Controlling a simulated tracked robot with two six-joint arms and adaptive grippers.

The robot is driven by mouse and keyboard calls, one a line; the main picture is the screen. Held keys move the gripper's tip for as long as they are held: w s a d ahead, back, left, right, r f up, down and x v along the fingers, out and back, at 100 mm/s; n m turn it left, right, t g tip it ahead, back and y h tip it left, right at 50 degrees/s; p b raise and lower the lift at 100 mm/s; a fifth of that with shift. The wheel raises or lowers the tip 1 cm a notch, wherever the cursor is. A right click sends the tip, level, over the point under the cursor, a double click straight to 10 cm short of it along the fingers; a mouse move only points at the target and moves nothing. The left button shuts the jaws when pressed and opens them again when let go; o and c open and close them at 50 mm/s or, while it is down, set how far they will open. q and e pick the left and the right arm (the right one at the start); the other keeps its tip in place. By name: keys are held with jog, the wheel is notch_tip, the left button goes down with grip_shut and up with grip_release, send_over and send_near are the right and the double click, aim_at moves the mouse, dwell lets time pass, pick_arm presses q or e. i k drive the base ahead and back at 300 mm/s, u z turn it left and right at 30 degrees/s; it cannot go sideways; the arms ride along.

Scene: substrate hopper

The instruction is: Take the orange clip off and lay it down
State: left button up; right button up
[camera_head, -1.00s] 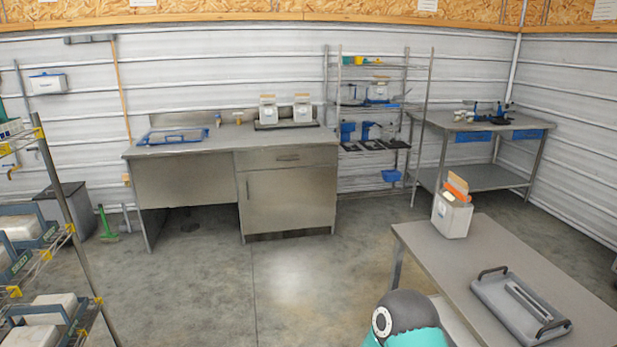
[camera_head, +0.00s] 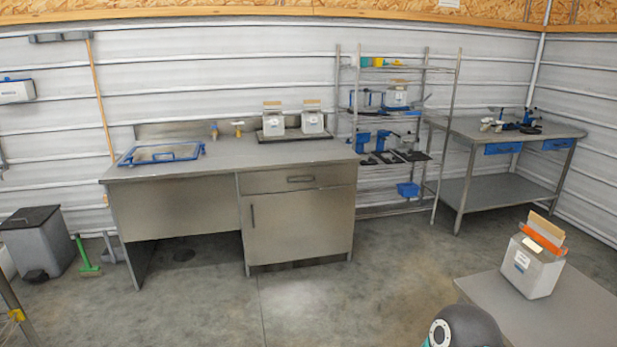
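The orange clip (camera_head: 541,238) is on the folded top of a bag that stands up out of a white-grey container (camera_head: 531,269). The brown bag top (camera_head: 546,224) shows above the clip. The container stands upright on a grey table at the lower right. Neither of my grippers is in view; only a rounded dark part of my own body shows at the bottom edge.
The near table's bare top (camera_head: 575,312) has free room around the container. A steel counter (camera_head: 230,155) stands ahead, with two similar containers on a dark tray (camera_head: 287,135). A wire shelf (camera_head: 398,140) and workbench (camera_head: 505,130) stand behind. The floor between is clear.

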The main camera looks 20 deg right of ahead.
aim_at(560, 252)
jog(key=z, duration=0.45)
jog(key=i, duration=1.15)
jog(key=z, duration=1)
jog(key=i, duration=0.55)
jog(key=z, duration=0.3)
jog(key=k, duration=0.85)
jog(key=z, duration=0.2)
jog(key=i, duration=0.85)
jog(key=u, duration=0.1)
